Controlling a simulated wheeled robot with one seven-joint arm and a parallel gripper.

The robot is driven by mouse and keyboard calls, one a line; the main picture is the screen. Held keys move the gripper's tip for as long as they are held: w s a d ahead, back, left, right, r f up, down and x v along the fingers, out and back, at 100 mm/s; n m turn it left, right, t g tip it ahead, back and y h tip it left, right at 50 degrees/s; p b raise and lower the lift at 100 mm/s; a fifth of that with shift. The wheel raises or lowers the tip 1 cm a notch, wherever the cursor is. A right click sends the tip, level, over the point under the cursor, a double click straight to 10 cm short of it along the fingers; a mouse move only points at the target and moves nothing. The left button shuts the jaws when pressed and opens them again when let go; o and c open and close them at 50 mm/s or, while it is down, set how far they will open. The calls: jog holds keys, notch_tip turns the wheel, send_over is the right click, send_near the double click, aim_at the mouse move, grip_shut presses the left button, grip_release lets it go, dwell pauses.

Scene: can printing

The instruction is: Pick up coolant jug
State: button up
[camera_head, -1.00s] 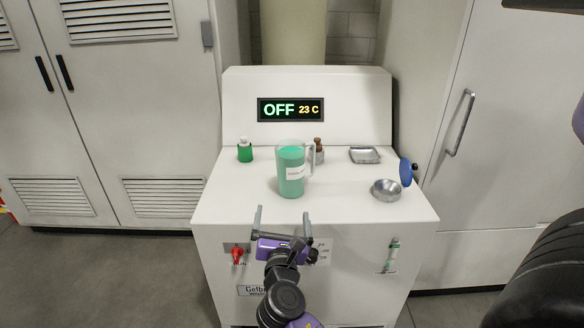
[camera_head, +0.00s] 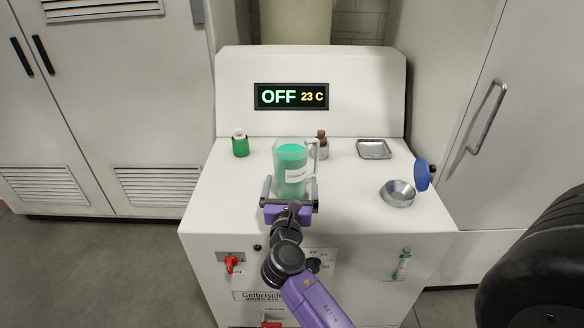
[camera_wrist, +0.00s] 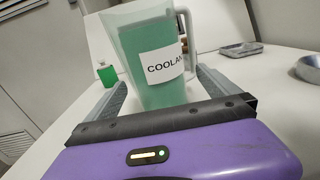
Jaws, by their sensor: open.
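The coolant jug (camera_head: 292,172) is a clear jug of green liquid with a white label and a handle on its right side. It stands upright on the white machine top. In the wrist view the jug (camera_wrist: 150,60) fills the upper middle, its label partly readable as "COOLAN". My gripper (camera_head: 291,188) is open, with its fingers on either side of the jug's lower part. In the wrist view the fingers of my gripper (camera_wrist: 160,92) flank the jug; I cannot tell whether they touch it. The jug's base is partly hidden by my gripper.
A metal tray (camera_head: 374,149), a metal bowl (camera_head: 397,194) and a blue round thing (camera_head: 422,175) are on the right. The display panel (camera_head: 291,97) reads OFF, 23 C.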

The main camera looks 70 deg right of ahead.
jog(key=x, duration=0.5)
jog(key=shift+w+a+p, duration=0.1)
jog(key=shift+w+p, duration=0.05)
jog(key=shift+p, duration=0.2)
jog(key=c, duration=1.9)
jog(key=shift+r, duration=0.2)
jog(key=shift+c, duration=0.8)
jog(key=shift+r, duration=0.15)
notch_tip(320, 180, up, 19)
jog(key=p, duration=0.3)
jog(key=shift+p, duration=0.3)
jog(key=shift+a+r, duration=0.1)
jog(key=shift+r, duration=0.2)
